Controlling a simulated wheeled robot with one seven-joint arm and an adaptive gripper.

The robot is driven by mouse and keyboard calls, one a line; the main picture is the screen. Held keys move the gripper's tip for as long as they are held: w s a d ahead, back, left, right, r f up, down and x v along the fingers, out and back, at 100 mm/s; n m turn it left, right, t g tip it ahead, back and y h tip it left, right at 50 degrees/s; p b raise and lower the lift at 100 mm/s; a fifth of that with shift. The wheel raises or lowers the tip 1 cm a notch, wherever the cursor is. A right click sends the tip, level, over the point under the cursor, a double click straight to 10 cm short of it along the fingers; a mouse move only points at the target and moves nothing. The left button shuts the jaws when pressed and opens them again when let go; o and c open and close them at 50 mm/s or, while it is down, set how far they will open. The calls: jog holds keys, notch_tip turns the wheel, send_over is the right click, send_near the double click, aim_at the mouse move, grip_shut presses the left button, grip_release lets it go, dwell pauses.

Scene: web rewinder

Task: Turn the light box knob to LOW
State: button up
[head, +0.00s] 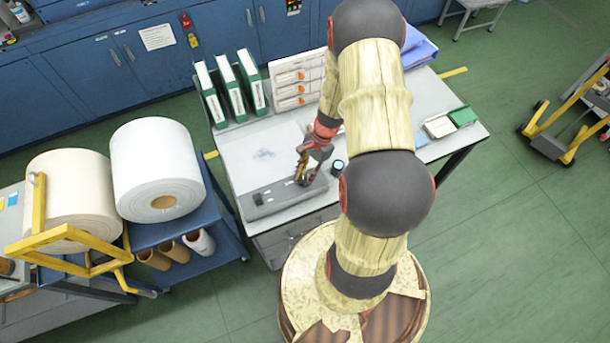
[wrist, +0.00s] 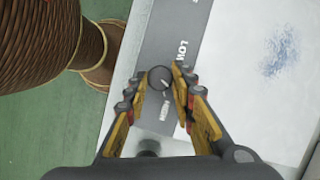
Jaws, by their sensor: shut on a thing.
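The light box has a white lit top (head: 262,150) and a grey control strip (head: 268,200) along its front edge. In the wrist view the dark round knob (wrist: 159,77) stands on the grey strip (wrist: 160,35). A white mark on the knob points to the lower right in the picture. The word LOW (wrist: 181,50) is printed above and right of the knob. A smaller white label (wrist: 164,110) below it is too small to read surely. My gripper (wrist: 160,82) has its fingertips on either side of the knob, shut on it. In the head view my gripper (head: 304,178) hides the knob.
A small dark jar (head: 337,167) stands just right of my gripper. Green binders (head: 228,85) and a drawer organiser (head: 297,82) stand at the back of the table. A cart with white rolls (head: 155,165) is on the left.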

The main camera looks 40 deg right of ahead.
jog(key=shift+n, duration=0.3)
grip_shut()
jog(key=n+g, duration=0.1)
jog(key=n, duration=0.2)
jog(key=shift+w+n+g, duration=0.2)
jog(key=shift+n+g, duration=0.2)
jog(key=n, duration=0.2)
jog(key=n+g+h, duration=0.1)
jog(key=n, duration=0.1)
jog(key=shift+w+a+n+b, duration=0.1)
jog(key=shift+a+n+b, duration=0.05)
jog(key=shift+n+b, duration=0.2)
jog(key=n, duration=0.2)
jog(key=n+g+h, duration=0.1)
jog(key=n, duration=0.1)
jog(key=shift+w+a+h, duration=0.1)
jog(key=shift+h, duration=0.2)
jog(key=shift+a+n+g+h, duration=0.1)
jog(key=shift+n+g+h, duration=0.2)
jog(key=shift+n, duration=0.75)
jog(key=shift+a+n+g+h, duration=0.1)
jog(key=shift+n+h, duration=0.3)
jog(key=shift+n, duration=0.6)
jog(key=o, duration=1.1)
grip_release()
jog(key=shift+c, duration=0.2)
